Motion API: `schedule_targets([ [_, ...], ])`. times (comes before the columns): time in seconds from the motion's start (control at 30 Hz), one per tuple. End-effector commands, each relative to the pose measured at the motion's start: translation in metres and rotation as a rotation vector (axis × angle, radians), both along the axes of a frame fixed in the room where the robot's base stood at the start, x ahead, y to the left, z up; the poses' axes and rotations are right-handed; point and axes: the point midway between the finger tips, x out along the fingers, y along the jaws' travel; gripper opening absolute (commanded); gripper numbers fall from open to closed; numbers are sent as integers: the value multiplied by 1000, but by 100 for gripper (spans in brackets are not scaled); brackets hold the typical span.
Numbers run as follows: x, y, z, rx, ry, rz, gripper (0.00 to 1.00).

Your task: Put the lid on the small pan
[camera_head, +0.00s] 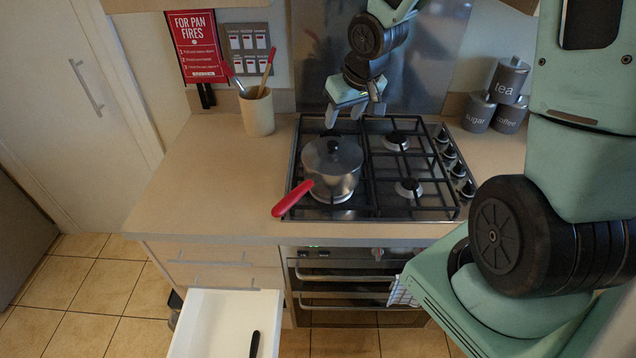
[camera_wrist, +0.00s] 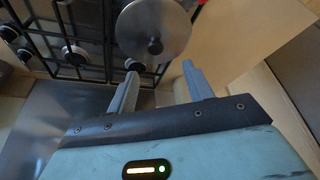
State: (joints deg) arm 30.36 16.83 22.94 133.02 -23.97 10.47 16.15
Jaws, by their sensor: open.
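The small pan (camera_head: 336,182) stands on the front left burner of the stove, with its red handle (camera_head: 293,198) pointing to the front left. The grey lid (camera_head: 332,153) with a dark knob lies on top of the pan and covers its opening; I cannot tell whether it is fully seated. The lid also shows in the wrist view (camera_wrist: 168,28), just beyond my fingertips. My gripper (camera_head: 354,113) is above the back of the stove, behind the lid. Its two fingers are apart with nothing between them, as the wrist view (camera_wrist: 160,80) also shows.
Canisters (camera_head: 508,80) stand at the back right of the counter. A utensil pot (camera_head: 257,110) stands at the back left. The counter left of the stove is clear. An open drawer (camera_head: 208,315) holding a black-handled item sticks out below the counter.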

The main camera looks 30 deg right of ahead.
Motion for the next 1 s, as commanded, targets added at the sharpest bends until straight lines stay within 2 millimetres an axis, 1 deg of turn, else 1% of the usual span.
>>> schedule_targets([
  [0.03,-4,17,3,-6,10,34,51],
  [0.07,-7,29,5,-7,21,56,51],
  [0.17,-29,79,12,-21,68,156,51],
  [0.2,-43,101,16,-27,90,203,51],
  [0.27,-66,133,21,-34,126,276,51],
  [0.3,-82,152,24,-39,149,324,51],
  [0.37,-110,178,28,-45,186,398,51],
  [0.4,-129,193,31,-50,209,446,51],
  [0.47,-157,212,35,-54,241,514,51],
  [0.5,-175,221,36,-55,262,554,51],
  [0.6,-212,238,40,-59,305,639,51],
  [0.7,-236,246,43,-60,334,694,51],
  [0.8,-248,248,44,-60,349,721,51],
  [1.0,-250,249,44,-59,353,725,51],
])
